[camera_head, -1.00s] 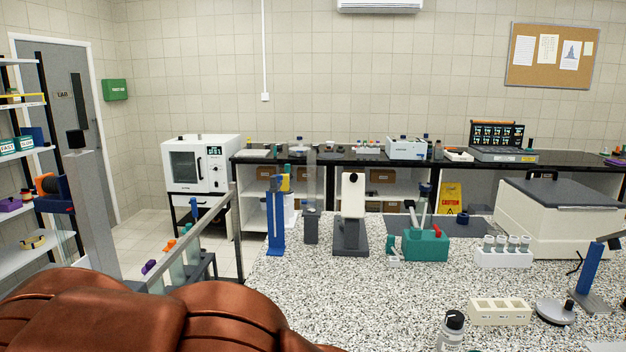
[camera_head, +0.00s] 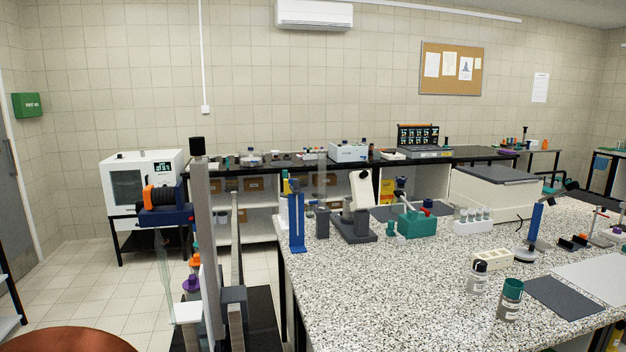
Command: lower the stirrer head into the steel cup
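I cannot surely pick out the stirrer head or the steel cup. A white tilted head on a dark base (camera_head: 357,210) stands at the back left of the speckled bench (camera_head: 390,285). It may be the stirrer, but its detail is too small to tell. A dark grey upright piece (camera_head: 322,224) with a clear tube above it stands just to its left, next to a blue stand (camera_head: 296,222). I make out no clear steel cup near them. My gripper is not in view.
A grey post (camera_head: 204,245) with a blue and orange unit (camera_head: 165,208) rises close at left. A teal block (camera_head: 417,223), a white tube rack (camera_head: 473,226) and two small jars (camera_head: 477,277) (camera_head: 510,299) stand on the bench. The bench's front left top is clear.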

